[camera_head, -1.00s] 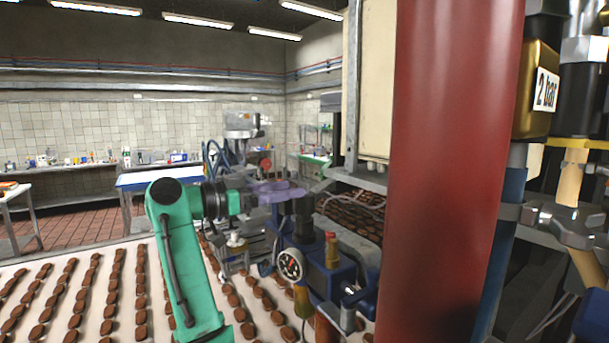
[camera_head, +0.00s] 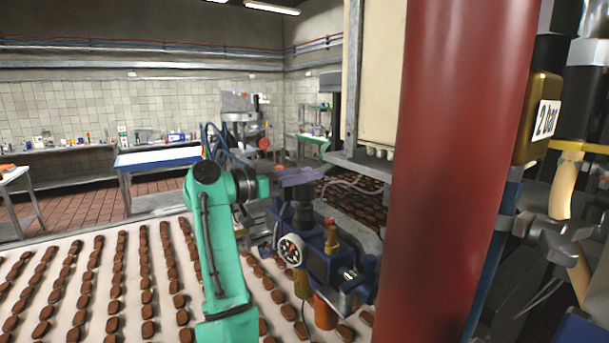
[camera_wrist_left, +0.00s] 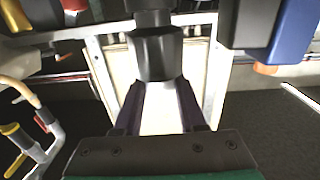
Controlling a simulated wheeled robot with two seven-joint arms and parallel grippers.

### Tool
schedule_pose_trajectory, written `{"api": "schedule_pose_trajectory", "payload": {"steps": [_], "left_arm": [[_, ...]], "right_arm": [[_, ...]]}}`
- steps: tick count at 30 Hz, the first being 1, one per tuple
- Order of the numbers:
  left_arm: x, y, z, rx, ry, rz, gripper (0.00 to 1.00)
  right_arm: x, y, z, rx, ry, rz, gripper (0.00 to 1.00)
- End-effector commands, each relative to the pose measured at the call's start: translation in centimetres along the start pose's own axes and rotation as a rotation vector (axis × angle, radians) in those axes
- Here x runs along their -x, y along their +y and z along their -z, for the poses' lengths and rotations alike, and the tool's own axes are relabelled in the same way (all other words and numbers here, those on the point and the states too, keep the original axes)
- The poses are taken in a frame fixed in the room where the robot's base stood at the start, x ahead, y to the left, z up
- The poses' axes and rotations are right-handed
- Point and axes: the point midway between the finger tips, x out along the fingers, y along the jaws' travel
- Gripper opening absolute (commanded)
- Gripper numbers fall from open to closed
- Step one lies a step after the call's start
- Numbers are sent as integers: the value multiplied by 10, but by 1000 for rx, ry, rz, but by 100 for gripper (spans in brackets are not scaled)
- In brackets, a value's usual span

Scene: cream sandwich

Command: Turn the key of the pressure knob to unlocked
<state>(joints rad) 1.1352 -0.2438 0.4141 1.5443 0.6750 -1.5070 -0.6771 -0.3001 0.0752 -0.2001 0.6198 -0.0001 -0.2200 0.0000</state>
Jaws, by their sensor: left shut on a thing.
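The pressure regulator (camera_head: 320,262) is a blue block with a round white dial (camera_head: 291,250) and a brassy fitting on top. A black pressure knob (camera_head: 303,214) stands upright on it; in the left wrist view the knob (camera_wrist_left: 157,52) is a dark stepped cylinder. My left gripper (camera_head: 306,178) reaches in from the left with purplish fingers at the top of the knob. In the left wrist view my left gripper (camera_wrist_left: 160,95) has its two fingers either side of the knob's near end, shut on it. I cannot make out a separate key or its lock position. My right gripper is not in view.
A thick red pipe (camera_head: 450,170) stands close to the right of the regulator. A beige cabinet (camera_head: 383,75) is behind it. A pale conveyor (camera_head: 75,240) with rows of brown biscuits lies below and left.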

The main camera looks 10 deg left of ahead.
Motion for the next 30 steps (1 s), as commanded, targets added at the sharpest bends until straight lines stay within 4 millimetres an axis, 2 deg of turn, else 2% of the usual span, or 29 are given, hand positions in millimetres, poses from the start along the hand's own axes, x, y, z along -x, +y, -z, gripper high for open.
{"api": "schedule_pose_trajectory", "payload": {"steps": [8, 16, 21, 30], "left_arm": [[0, 0, -7, -2, -1, 91, 0], [0, 0, -7, -4, -2, 296, 0], [0, 1, -4, -3, -2, 453, 0], [-1, 1, -2, -1, -3, 707, 0]], "right_arm": [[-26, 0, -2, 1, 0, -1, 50], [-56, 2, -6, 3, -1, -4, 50], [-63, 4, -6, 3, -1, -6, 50], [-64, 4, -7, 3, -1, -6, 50]]}}
